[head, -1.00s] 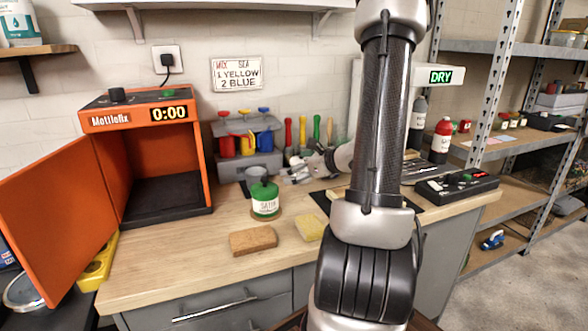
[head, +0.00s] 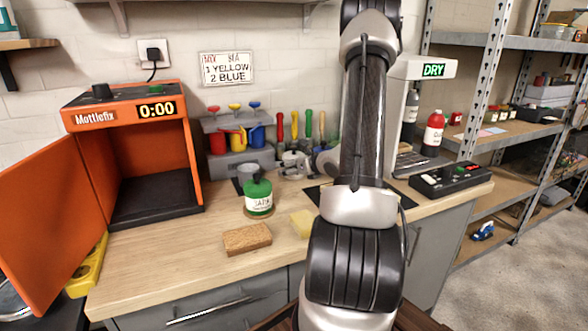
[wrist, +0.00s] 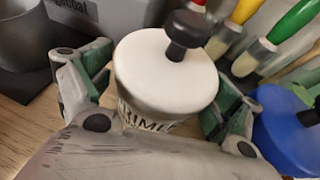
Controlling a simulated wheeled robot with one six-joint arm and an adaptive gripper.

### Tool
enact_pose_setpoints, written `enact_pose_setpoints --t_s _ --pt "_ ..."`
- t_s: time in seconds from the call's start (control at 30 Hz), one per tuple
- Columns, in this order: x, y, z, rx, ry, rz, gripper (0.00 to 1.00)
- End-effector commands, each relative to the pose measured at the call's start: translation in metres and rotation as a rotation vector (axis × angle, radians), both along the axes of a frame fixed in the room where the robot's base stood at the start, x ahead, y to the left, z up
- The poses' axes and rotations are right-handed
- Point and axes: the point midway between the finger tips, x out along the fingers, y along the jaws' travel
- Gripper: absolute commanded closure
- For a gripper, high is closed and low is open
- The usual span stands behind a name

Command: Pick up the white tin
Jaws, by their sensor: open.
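The white tin (wrist: 165,75) stands upright in the wrist view, with a flat white lid, a black knob and a partly hidden dark-lettered label. My gripper (wrist: 168,92) is open, with a green-padded finger on either side of the tin. The tin sits between the fingers, and I cannot tell whether either pad touches it. In the head view my gripper (head: 296,164) is low at the back of the bench, in front of the upright tool handles. I cannot make out the tin clearly there.
A green tin (head: 258,196) and grey cup (head: 246,173) stand left of my gripper. A blue lidded thing (wrist: 288,132) is close to the right finger. A brown sponge (head: 247,239) and yellow sponge (head: 302,223) lie in front. The orange oven (head: 130,160) stands open at left.

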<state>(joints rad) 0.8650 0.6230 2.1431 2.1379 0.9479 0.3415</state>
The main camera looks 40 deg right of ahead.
Motion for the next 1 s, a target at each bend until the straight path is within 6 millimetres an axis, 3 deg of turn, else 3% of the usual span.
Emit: enact_pose_setpoints --t_s 0.07,0.4,0.77,1.0 --pt "0.0 0.0 0.0 0.0 0.0 0.0 0.11" --pt "-0.001 0.0 0.0 0.0 0.0 0.0 0.72" --pt "0.0 0.0 0.008 -0.002 -0.003 0.0 0.74" --pt "0.0 0.0 0.049 -0.007 -0.007 0.002 0.74"
